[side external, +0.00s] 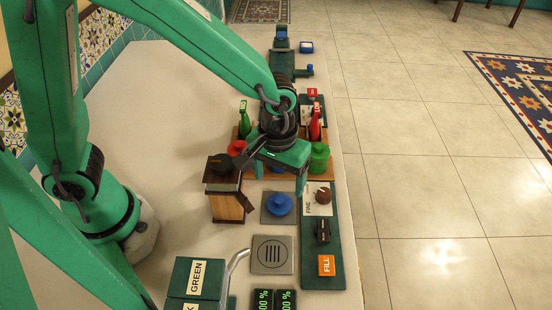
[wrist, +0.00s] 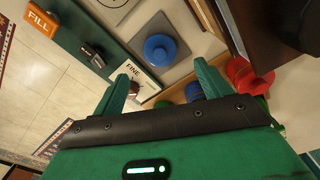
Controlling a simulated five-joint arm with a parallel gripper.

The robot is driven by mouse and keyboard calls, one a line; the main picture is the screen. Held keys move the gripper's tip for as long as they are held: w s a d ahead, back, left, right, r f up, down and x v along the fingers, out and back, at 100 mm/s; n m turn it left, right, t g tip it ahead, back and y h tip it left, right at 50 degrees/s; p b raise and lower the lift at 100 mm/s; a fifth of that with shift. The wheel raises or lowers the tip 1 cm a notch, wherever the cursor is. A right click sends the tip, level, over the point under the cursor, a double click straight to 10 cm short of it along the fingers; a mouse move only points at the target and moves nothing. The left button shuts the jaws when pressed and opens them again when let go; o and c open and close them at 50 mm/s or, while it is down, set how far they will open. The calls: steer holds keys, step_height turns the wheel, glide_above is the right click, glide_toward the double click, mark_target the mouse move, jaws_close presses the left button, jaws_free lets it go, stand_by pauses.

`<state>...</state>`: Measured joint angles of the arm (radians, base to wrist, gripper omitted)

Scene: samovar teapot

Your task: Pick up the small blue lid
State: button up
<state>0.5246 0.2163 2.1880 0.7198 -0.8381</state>
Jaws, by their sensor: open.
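A blue round lid with a raised knob (side external: 278,204) lies on a square grey metal plate (side external: 266,219) on the counter. It also shows in the wrist view (wrist: 160,50), just beyond my fingertips. My gripper (side external: 275,183) is open and empty, above and slightly behind the lid. In the wrist view its two green fingers (wrist: 166,68) stand apart with the lid ahead between them.
A dark-topped wooden box (side external: 226,190) stands left of the lid. A green panel with a knob and orange FILL button (side external: 326,265) lies right. Red (side external: 315,125) and green (side external: 319,157) containers stand behind.

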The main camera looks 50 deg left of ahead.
mark_target(279, 200)
steer(key=shift+f, duration=0.8)
steer(key=shift+w+f, duration=0.1)
steer(key=shift+f, duration=2.45)
steer(key=c, duration=1)
